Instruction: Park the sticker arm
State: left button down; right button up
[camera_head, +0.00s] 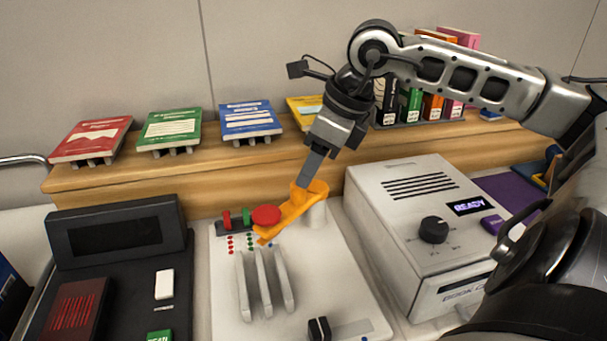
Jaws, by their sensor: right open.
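The orange sticker arm (292,214) sits on a short white post on the white station base (345,290). It points toward the front left, beside a round red knob (265,215). My right gripper (308,178) comes down from above, with its fingers at the post end of the orange arm. It is open, seen nearly edge-on; I cannot tell whether the fingers touch the arm. My left gripper is out of view.
Upright white dividers (262,283) stand in front of the orange arm. A white machine (415,235) reading READY is to the right; a black device (115,250) is to the left. Behind, a wooden shelf (215,165) holds books on stands.

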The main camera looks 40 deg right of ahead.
aim_at(294, 200)
jog(key=x, duration=0.2)
jog(key=shift+f, duration=0.35)
jog(key=shift+x, duration=0.8)
jog(key=shift+w+a, duration=0.1)
